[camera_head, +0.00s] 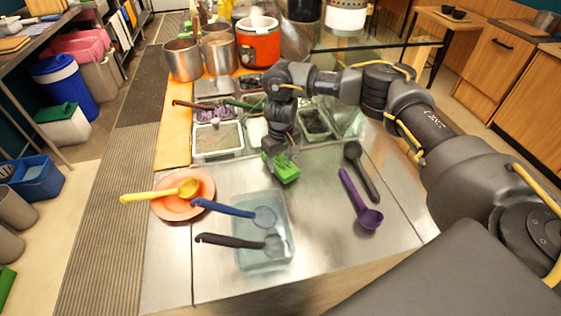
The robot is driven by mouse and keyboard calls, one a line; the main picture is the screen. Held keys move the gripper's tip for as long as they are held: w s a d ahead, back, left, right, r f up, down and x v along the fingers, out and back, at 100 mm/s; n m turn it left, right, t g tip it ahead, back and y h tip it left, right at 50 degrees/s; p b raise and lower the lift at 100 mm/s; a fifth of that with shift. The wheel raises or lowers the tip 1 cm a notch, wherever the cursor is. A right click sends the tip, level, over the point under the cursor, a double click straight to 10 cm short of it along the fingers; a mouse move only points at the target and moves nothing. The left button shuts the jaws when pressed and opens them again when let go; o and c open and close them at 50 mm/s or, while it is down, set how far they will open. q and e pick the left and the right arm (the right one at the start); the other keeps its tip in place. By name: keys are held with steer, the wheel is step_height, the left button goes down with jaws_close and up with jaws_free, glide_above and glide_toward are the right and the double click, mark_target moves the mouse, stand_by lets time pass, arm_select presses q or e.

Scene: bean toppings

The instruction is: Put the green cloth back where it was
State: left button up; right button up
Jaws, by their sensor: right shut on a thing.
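The green cloth (285,171) is a small bright green piece in the middle of the steel counter, just beyond the clear container. My right gripper (276,156) comes down from above and is shut on the cloth. Whether the cloth touches the counter or hangs just above it, I cannot tell. The gripper fingers are partly hidden by the cloth and the wrist. My left gripper does not show.
A clear water container (240,262) holds a blue and a black ladle. An orange plate (207,207) with a yellow ladle is on the left. A purple ladle (369,217) and a black spoon (372,190) lie on the right. Topping bins (219,156) stand behind.

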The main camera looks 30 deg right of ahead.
mark_target(280, 161)
steer(key=shift+w+f, duration=0.1)
steer(key=shift+f, duration=0.45)
steer(key=o, duration=1)
steer(key=shift+o, duration=0.2)
steer(key=shift+r, duration=0.15)
step_height(280, 161, up, 12)
steer(key=shift+a, duration=0.1)
